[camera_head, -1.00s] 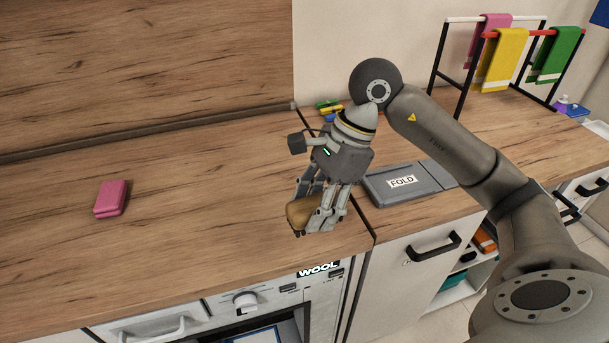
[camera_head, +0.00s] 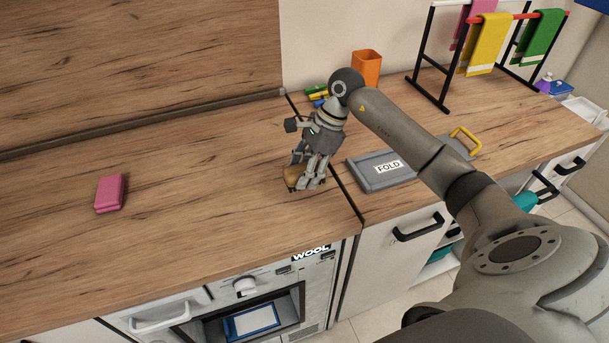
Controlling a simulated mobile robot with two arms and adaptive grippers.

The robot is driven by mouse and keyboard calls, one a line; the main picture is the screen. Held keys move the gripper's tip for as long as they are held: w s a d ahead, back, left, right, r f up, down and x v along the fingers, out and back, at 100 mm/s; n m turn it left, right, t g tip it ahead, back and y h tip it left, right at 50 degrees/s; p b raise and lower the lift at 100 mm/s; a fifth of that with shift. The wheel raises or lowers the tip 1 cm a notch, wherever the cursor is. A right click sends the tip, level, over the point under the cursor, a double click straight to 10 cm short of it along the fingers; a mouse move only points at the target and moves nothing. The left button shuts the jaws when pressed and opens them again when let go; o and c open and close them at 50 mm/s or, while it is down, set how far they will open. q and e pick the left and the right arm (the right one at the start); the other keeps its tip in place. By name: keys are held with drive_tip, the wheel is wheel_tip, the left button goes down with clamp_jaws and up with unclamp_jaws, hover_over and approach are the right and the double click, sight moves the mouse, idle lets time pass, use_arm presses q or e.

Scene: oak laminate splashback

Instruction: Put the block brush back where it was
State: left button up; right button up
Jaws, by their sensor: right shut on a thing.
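The block brush (camera_head: 291,177) has a tan wooden body and is partly hidden by the fingers. My right gripper (camera_head: 306,178) points down and is shut on it. They are over the wooden worktop, left of the dark seam; I cannot tell whether the brush touches the surface. My left gripper is not in view.
A pink sponge-like block (camera_head: 110,193) lies on the left worktop. Right of the seam are a grey FOLD board (camera_head: 368,181), an orange cup (camera_head: 366,68), several coloured pegs and a towel rack (camera_head: 431,60). Worktop between the pink block and my gripper is clear.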

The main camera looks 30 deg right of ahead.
drive_tip(key=shift+w+d+f, duration=0.15)
drive_tip(key=shift+w+f, duration=0.15)
drive_tip(key=shift+f, duration=0.15)
wheel_tip(320, 180, down, 2)
drive_tip(key=shift+f+p, duration=0.1)
drive_tip(key=shift+p, duration=0.9)
drive_tip(key=shift+f, duration=0.55)
drive_tip(key=o, duration=0.7)
drive_tip(key=shift+f+b, duration=0.1)
drive_tip(key=shift+b, duration=0.2)
drive_tip(key=o, duration=0.4)
drive_tip(key=shift+o, duration=0.2)
